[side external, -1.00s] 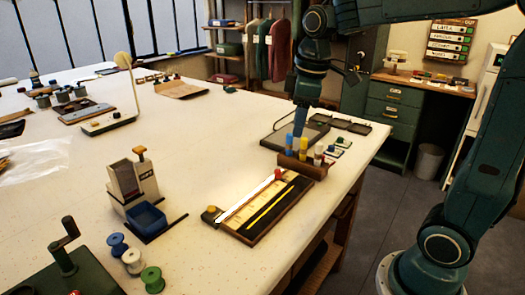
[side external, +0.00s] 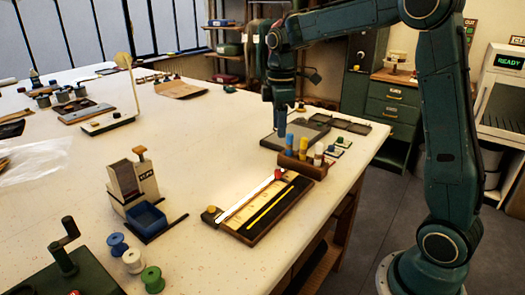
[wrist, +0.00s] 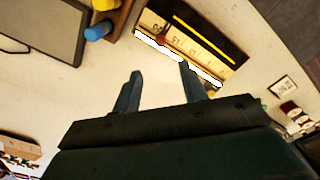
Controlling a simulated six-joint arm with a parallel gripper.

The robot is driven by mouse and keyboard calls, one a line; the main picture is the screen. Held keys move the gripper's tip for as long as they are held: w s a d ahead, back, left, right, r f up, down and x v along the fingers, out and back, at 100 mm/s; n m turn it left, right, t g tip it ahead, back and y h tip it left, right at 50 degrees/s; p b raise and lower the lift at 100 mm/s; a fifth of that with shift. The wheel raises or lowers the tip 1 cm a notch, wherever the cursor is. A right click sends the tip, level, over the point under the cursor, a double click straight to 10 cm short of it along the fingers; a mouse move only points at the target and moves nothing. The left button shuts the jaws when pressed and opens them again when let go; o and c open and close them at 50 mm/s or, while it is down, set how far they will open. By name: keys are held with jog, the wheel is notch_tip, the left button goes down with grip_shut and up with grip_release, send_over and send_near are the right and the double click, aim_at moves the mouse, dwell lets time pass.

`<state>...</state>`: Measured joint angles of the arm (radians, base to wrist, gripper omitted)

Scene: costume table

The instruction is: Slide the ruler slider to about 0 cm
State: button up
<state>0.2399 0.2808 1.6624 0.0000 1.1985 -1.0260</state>
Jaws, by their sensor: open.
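The ruler board (side external: 273,222) lies near the table's front right edge, with a pale scale, a bright white strip and a yellow line along it. A red knob (side external: 278,174), which looks like the slider, sits at its far right end. A yellow-orange knob (side external: 210,211) is at the near left end. In the wrist view the red knob (wrist: 162,40) shows on the numbered scale, beyond my fingertips. My gripper (wrist: 158,70) is open and empty, pointing down. In the side view my gripper (side external: 281,132) is above the table, behind the board and apart from it.
A wooden holder (side external: 302,168) with several coloured bottles stands just behind the board, close to the red knob. A grey framed pad (side external: 300,137) lies behind it. A dispenser with a blue bin (side external: 146,219) stands to the left. The table between is clear.

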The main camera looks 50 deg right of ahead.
aim_at(278, 171)
notch_tip(278, 171, down, 14)
jog(key=shift+r, duration=0.25)
dwell(0.5)
jog(key=shift+c, duration=0.4)
grip_shut()
